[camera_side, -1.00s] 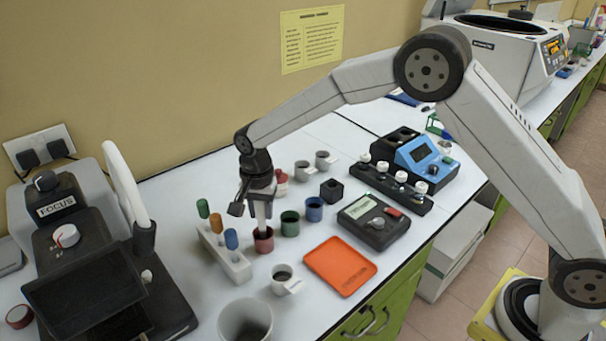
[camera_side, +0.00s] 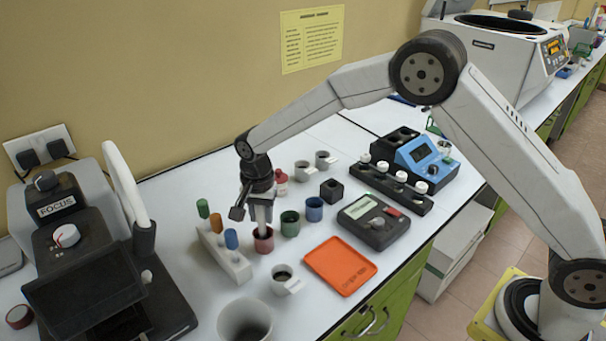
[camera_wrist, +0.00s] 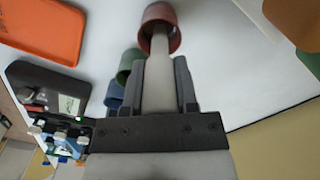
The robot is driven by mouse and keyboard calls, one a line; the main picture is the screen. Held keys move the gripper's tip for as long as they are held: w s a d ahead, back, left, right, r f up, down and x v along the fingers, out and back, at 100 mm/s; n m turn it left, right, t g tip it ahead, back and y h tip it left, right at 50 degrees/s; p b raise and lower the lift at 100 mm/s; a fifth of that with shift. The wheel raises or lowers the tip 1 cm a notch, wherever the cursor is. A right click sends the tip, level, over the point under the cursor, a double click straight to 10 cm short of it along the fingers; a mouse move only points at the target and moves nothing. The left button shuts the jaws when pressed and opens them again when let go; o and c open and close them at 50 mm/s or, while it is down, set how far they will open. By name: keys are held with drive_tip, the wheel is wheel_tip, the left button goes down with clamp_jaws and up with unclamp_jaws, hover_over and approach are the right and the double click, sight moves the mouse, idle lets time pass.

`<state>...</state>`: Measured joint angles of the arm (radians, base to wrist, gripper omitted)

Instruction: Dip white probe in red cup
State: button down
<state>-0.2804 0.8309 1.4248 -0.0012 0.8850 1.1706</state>
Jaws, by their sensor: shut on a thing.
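My gripper (camera_side: 261,198) is shut on the white probe (camera_side: 261,215) and points down. In the wrist view the white probe (camera_wrist: 160,72) lies between the two fingers of my gripper (camera_wrist: 168,85). The red cup (camera_side: 263,240) stands on the bench directly under my gripper. The probe's lower end is inside the red cup's mouth, and its tip is hidden by the cup wall. In the wrist view the probe also enters the red cup (camera_wrist: 152,14).
A white rack (camera_side: 226,262) with green, orange and blue-capped probes stands close left. Green (camera_side: 290,224) and blue (camera_side: 314,210) cups stand to the right. A white cup (camera_side: 285,281), an orange tray (camera_side: 340,266) and a grey meter (camera_side: 374,222) are nearby.

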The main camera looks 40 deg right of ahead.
drive_tip(key=shift+f, duration=0.8)
drive_tip(key=shift+r, duration=0.2)
idle(1.7)
drive_tip(key=shift+r, duration=3.75)
